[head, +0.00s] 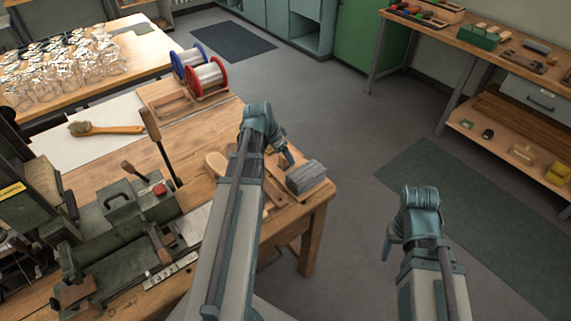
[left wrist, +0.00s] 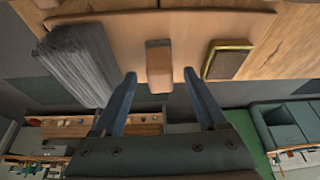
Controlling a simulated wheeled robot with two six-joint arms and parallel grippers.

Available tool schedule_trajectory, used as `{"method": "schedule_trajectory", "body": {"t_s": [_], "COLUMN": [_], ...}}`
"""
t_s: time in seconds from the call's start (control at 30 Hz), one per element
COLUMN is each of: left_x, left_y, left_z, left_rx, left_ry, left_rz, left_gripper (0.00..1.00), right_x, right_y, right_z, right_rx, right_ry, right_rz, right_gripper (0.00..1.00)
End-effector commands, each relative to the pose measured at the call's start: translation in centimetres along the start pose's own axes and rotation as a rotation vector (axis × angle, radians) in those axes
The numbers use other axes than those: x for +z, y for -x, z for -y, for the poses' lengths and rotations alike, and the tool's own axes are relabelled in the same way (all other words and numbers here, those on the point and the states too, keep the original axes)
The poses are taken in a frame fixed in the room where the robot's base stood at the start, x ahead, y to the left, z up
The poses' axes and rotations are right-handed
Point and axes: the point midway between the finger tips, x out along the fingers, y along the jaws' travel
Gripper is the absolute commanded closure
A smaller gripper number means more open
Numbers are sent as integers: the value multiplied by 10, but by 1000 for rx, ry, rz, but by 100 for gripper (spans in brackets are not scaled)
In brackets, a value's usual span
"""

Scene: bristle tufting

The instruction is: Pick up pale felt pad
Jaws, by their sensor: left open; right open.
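A small pale tan block (left wrist: 159,65), which looks like the felt pad, shows in the left wrist view against the wooden tray (left wrist: 110,22). My left gripper (left wrist: 159,76) is open, with one finger on each side of the pad and a gap to both sides. I cannot tell how deep the fingers reach. In the head view my left gripper (head: 288,157) is at the tray on the bench corner, and the pad is hidden behind my arm. My right gripper (head: 386,250) is open and empty over the floor, away from the bench.
A grey ridged block (head: 306,177) lies on the tray right of my left gripper; it also shows in the left wrist view (left wrist: 72,65). A brass-edged dark piece (left wrist: 228,62) lies on the pad's other side. Red and blue spools (head: 207,77) stand behind.

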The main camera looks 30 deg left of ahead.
Motion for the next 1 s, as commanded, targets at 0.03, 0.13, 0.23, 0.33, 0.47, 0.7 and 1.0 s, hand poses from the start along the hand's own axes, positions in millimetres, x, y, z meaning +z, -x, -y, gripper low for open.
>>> {"method": "schedule_trajectory", "body": {"t_s": [0.03,0.13,0.23,0.33,0.47,0.7,1.0], "left_x": [1,1,1,0,0,0,0], "left_y": [-14,-26,-32,-31,-30,-30,-30], "left_z": [1,1,0,0,0,0,0], "left_rx": [0,0,0,0,0,0,0], "left_ry": [-1,0,1,1,1,1,1], "left_rz": [0,0,0,0,0,0,0], "left_gripper": [25,25,25,25,25,65,100], "right_x": [-1,-1,-2,-2,-2,-2,-2], "right_y": [-13,-24,-29,-29,-27,-27,-27], "right_z": [1,2,3,3,3,3,3], "right_rx": [0,0,0,0,0,0,0], "right_ry": [0,0,0,0,0,0,0], "right_rz": [0,0,0,0,0,0,0], "right_gripper": [43,43,43,43,43,43,43]}}
